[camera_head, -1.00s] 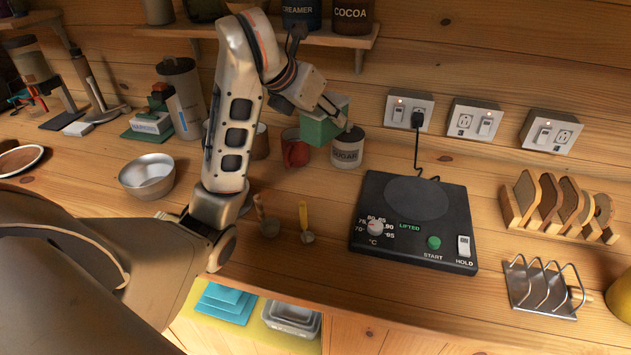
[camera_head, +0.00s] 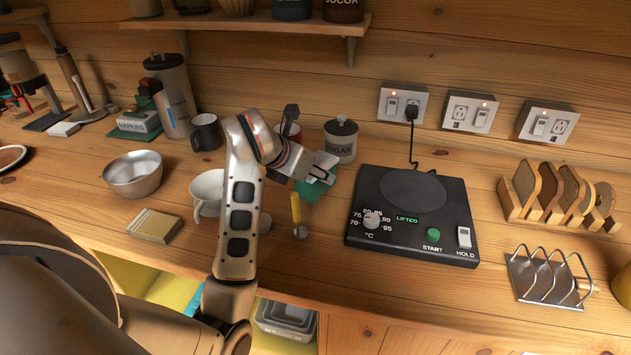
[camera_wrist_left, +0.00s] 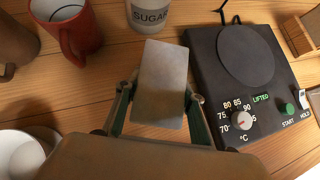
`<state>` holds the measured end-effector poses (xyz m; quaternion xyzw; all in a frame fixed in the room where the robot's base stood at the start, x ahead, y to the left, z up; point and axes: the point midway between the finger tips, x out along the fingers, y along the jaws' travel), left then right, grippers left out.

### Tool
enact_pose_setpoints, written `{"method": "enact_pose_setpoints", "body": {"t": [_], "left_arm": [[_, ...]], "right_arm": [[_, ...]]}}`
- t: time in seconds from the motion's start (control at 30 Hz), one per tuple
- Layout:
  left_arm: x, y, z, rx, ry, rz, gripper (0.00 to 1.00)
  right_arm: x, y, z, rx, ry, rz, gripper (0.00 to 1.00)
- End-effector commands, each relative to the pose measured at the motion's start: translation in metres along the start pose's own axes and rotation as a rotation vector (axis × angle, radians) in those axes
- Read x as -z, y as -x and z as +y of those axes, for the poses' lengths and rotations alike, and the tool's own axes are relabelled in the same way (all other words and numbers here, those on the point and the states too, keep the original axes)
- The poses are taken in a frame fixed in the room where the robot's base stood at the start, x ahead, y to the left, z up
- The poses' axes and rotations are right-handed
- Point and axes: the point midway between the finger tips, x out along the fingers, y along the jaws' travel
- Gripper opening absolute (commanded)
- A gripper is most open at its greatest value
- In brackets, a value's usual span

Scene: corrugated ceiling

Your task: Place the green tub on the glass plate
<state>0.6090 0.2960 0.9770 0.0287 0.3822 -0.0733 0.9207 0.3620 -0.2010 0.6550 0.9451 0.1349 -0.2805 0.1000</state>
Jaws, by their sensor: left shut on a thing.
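The green tub (camera_head: 318,187) is between the fingers of my left gripper (camera_head: 320,170), left of the black warmer. In the left wrist view the tub (camera_wrist_left: 162,78) shows a pale grey-tan top with green at its sides. My left gripper (camera_wrist_left: 158,108) is shut on it there. The gripper covers much of the tub in the head view, and I cannot tell whether its underside touches the counter. The round dark glass plate (camera_head: 412,190) is on top of the black warmer and is bare; it also shows in the wrist view (camera_wrist_left: 245,55). My right gripper is not in view.
The sugar canister (camera_head: 341,143) stands just behind the tub. A red mug (camera_wrist_left: 78,30) and a white cup (camera_head: 207,190) are to the left. A yellow-handled utensil (camera_head: 297,212) lies in front. The warmer's dial (camera_head: 371,221) sticks up at its front left.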

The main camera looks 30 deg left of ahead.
Motion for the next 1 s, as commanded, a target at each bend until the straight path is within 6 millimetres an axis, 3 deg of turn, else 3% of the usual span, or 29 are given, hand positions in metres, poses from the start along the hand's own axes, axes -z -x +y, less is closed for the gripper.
{"method": "enact_pose_setpoints", "body": {"t": [0.13,0.57,0.6,0.63,1.0], "left_arm": [[0.014,-0.014,0.0,0.001,0.002,0.001,0.09],[0.017,-0.017,0.0,0.0,0.0,-0.001,0.09],[0.016,-0.016,0.0,0.0,0.0,0.0,0.49],[0.016,-0.016,0.0,0.0,0.0,0.0,0.55],[0.015,-0.015,0.0,0.0,0.0,-0.001,0.55]], "right_arm": [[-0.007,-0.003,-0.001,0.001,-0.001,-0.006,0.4],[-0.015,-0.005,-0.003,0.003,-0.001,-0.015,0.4],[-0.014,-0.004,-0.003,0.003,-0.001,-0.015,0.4],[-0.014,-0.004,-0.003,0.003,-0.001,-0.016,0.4],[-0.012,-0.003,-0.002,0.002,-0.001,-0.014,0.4]]}}
